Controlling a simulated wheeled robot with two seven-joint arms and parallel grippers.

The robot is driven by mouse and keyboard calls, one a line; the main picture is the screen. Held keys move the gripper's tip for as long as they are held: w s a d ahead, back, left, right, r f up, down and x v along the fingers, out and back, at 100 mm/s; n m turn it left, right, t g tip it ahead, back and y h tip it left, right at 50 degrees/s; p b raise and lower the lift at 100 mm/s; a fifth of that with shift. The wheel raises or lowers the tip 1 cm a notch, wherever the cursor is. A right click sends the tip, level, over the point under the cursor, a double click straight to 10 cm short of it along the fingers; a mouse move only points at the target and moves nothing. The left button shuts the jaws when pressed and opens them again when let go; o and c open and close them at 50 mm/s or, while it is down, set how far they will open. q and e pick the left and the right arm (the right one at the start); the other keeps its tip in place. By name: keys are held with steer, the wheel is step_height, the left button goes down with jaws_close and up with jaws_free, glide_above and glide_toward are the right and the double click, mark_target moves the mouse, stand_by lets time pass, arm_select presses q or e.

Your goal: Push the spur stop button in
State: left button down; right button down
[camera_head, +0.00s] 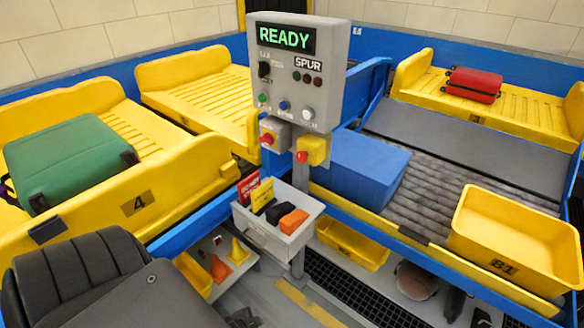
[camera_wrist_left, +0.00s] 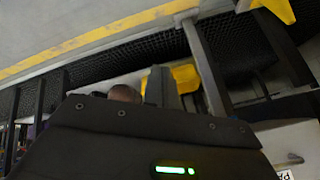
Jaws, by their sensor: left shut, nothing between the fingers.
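The control box (camera_head: 297,85) stands on a post in the middle of the head view, with a lit READY display and a SPUR label. Below it are two red buttons: one (camera_head: 267,139) on a grey housing and one (camera_head: 302,156) on a yellow housing. I cannot read which is the spur stop, nor tell whether either is pushed in. My left gripper (camera_wrist_left: 160,86) shows in the left wrist view, shut and empty, low over the floor area and away from the buttons. I cannot make it out clearly in the head view. My right gripper is not in view.
A grey bin (camera_head: 277,232) with cards and small blocks sits below the buttons. A blue box (camera_head: 360,168) and a yellow tote (camera_head: 515,238) are on the right conveyor. A green suitcase (camera_head: 68,163) lies at left, a red one (camera_head: 473,84) at back right.

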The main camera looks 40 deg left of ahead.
mark_target(299, 160)
arm_select(q)
steer(key=w+a+r+m+t+b, duration=0.1)
steer(key=w+a+r+m+t, duration=0.2)
steer(key=w+r, duration=0.4)
steer(key=w+a+r+m+t, duration=0.15)
steer(key=w+a+r, duration=0.35)
steer(key=r, duration=0.5)
steer(key=w+r+m+t, duration=0.1)
steer(key=r+m+t, duration=0.2)
steer(key=r, duration=1.2)
steer(key=w+r+m+t+b, duration=0.1)
steer(key=r+m+t, duration=0.3)
steer(key=r, duration=1.1)
steer(key=shift+w+a+r+m, duration=0.15)
steer(key=shift+w+a+m, duration=0.25)
steer(key=shift+w, duration=0.4)
steer(key=shift+d, duration=0.1)
steer(key=w+p, duration=0.1)
steer(key=w, duration=0.3)
steer(key=w+p, duration=0.1)
steer(key=w, duration=0.3)
steer(key=w+p, duration=0.2)
steer(key=w, duration=0.2)
steer(key=shift+w+a+r, duration=0.2)
steer(key=shift+w+r, duration=0.15)
steer(key=shift+w, duration=0.05)
steer(key=shift+w+f, duration=0.1)
steer(key=shift+w, duration=0.5)
